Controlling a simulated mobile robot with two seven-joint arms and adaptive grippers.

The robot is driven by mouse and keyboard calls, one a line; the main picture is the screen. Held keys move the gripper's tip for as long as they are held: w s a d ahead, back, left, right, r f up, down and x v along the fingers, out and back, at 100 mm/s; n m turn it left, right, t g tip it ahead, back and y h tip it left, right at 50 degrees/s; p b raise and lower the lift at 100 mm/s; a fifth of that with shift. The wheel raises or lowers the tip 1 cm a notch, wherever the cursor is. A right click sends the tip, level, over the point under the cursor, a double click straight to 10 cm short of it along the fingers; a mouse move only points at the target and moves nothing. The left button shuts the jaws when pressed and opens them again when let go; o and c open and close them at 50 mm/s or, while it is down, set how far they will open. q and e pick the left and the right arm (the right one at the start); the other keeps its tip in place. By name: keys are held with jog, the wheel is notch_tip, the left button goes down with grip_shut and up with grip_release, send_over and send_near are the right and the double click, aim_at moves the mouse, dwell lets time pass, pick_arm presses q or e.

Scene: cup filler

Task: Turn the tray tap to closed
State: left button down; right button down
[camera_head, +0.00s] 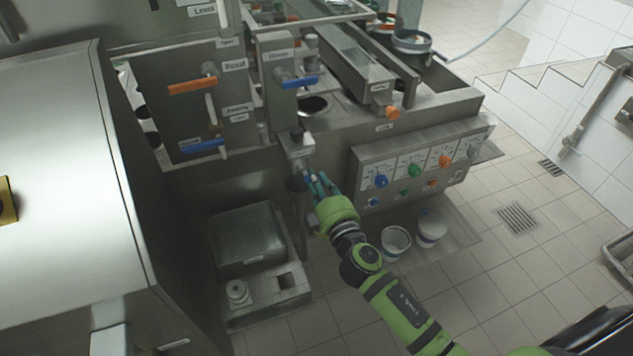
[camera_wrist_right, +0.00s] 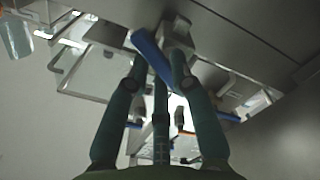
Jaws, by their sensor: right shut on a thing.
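The tray tap's body (camera_head: 299,146) sits on the front of the steel machine in the head view. Its blue handle (camera_wrist_right: 152,58) shows in the right wrist view, slanting between my fingers. My right gripper (camera_head: 318,182) reaches the tap from below right. In the right wrist view its teal fingers (camera_wrist_right: 158,75) are shut on the blue handle, with one finger on each side and one below. In the head view the fingers mostly hide the handle. My left gripper is in neither view.
Above the tap are an orange lever (camera_head: 192,86) and blue levers (camera_head: 297,83). A knob panel (camera_head: 418,165) stands right of my gripper. White buckets (camera_head: 396,243) are on the low shelf below. A steel bin (camera_head: 247,240) stands at lower left.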

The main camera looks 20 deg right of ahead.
jog(key=shift+r+n+p, duration=0.2)
jog(key=shift+n+p, duration=0.05)
jog(key=shift+n, duration=0.9)
jog(key=shift+r+n+p, duration=0.2)
jog(key=shift+r+n, duration=0.05)
jog(key=shift+n, duration=0.95)
jog(key=shift+r+n+p, duration=0.2)
jog(key=shift+n+p, duration=0.05)
jog(key=shift+n, duration=0.9)
jog(key=c, duration=1.1)
grip_release()
jog(key=shift+o, duration=0.2)
jog(key=s, duration=1.2)
jog(key=shift+d, duration=0.25)
